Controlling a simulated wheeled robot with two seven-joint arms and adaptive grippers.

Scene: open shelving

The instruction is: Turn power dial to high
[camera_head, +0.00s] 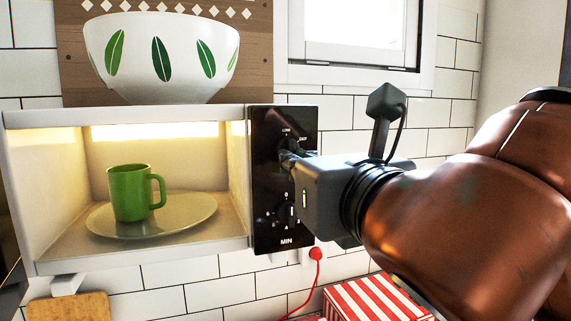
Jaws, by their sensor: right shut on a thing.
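A white open-fronted microwave (130,263) shows on the left with its light on inside. Its black control panel (268,235) is on its right side, with an upper dial marked LOW and other words too small to read, and a lower dial (283,212) marked MIN. My right gripper (288,158) reaches in from the right and is shut on the upper power dial (287,147). The gripper body hides most of that dial, so its setting cannot be read. My left gripper is not in view.
Inside the microwave a green mug (130,195) stands on a plate (184,221). A white bowl with green leaves (183,55) sits on top. A red-and-white striped box (365,302) and a red cord with plug (316,254) are below. A window (352,52) is above.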

